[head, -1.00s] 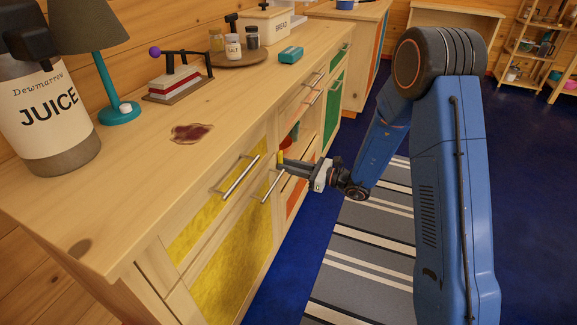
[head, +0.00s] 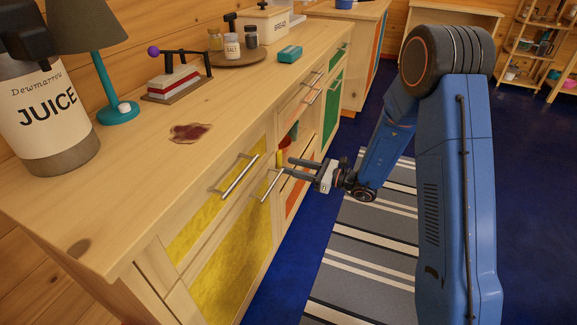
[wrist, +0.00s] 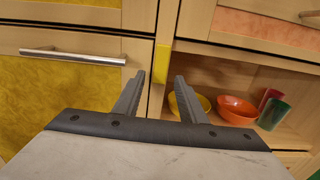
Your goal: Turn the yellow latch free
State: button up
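The yellow latch (wrist: 162,64) is a small upright bar on the wooden post between the yellow door and the open compartment in the wrist view. It also shows as a thin yellow strip on the cabinet front in the head view (head: 280,159). My gripper (wrist: 160,76) is open, its two fingers apart and empty, pointing at the post. In the head view my gripper (head: 289,166) stands a little out from the cabinet front, with its fingertips close to the latch and seemingly not touching it.
The yellow door's silver handle (wrist: 72,56) juts out at left. The open compartment holds a yellow bowl (wrist: 189,104), an orange bowl (wrist: 237,110) and cups (wrist: 273,114). The countertop above carries a juice jug (head: 45,105) and a lamp (head: 95,40). A striped rug (head: 365,260) covers the floor.

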jog(key=v, duration=1.5)
jog(key=shift+s+r, duration=0.1)
jog(key=s+r+n+g+h, duration=0.4)
jog(key=s+n, duration=0.3)
jog(key=s, duration=0.4)
jog(key=s+r+n+g+h, duration=0.2)
jog(key=s+r+n+g, duration=0.3)
jog(key=s, duration=0.5)
jog(key=s+d+r+n+t+h, duration=0.3)
jog(key=s+d+n+h, duration=0.2)
jog(key=d, duration=0.3)
jog(key=s+d+r+n+t+h, duration=0.4)
jog(key=s+d+n+h, duration=0.1)
jog(key=s+d+h, duration=0.1)
jog(key=shift+s+d+r+t, duration=0.3)
jog(key=shift+s+d, duration=0.35)
jog(key=shift+d, duration=0.5)
